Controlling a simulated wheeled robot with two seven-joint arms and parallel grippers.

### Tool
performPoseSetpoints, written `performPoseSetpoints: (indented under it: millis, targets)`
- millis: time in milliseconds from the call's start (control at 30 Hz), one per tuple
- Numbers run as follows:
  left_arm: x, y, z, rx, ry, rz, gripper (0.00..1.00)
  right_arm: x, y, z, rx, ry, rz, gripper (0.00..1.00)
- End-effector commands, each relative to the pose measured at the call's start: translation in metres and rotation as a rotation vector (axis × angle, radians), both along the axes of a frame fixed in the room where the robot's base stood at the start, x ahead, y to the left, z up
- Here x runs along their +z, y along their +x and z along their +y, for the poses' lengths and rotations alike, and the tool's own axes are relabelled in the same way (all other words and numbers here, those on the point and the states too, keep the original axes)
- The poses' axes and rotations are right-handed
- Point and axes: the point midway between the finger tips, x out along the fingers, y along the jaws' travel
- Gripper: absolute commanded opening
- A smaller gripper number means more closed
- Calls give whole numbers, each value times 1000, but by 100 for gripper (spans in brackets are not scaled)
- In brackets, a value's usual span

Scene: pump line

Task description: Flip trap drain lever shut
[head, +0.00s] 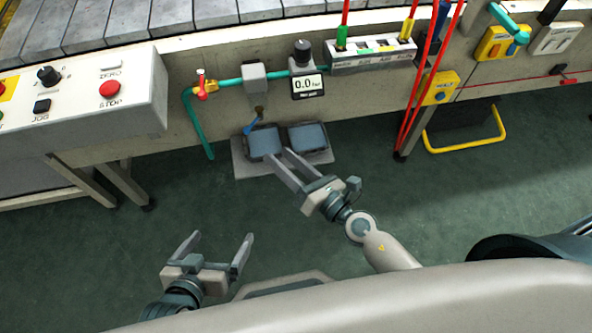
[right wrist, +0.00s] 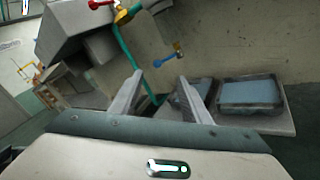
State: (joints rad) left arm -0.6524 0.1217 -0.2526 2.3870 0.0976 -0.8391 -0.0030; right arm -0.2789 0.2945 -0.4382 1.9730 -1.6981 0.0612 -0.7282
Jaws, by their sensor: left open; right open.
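A small blue lever (head: 251,127) on a brass fitting (head: 259,112) sits low on the wall, below a grey box on the pipe, and seems to be the trap drain lever. It points down-left from the fitting. In the right wrist view the blue lever (right wrist: 164,61) shows beyond and above the fingertips, pointing left. My right gripper (head: 278,160) is open and empty, just below the lever in the head view and over the trays; its fingers (right wrist: 160,78) frame no object closely. My left gripper (head: 220,242) is open and empty, low over the floor.
Two blue-filled trays stand on a grey plate (head: 243,168) under the lever. A red-handled valve (head: 203,86) and gauge (head: 307,84) are on the teal pipe. A button console (head: 130,88) juts out at left. Red hoses (head: 424,75) hang at right.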

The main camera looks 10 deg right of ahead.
Motion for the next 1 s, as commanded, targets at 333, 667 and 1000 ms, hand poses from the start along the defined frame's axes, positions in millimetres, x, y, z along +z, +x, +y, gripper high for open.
performPoseSetpoints:
  millis: [333,667,1000]
  targets:
    - [30,25,-14,3,-53,-214,95,-1,-28,-19,-1,0,-1,43]
    - [39,29,-17,4,-66,-261,95,1,-34,-22,-1,1,-1,43]
    - [39,29,-17,4,-66,-260,95,1,-33,-22,-1,1,-1,43]
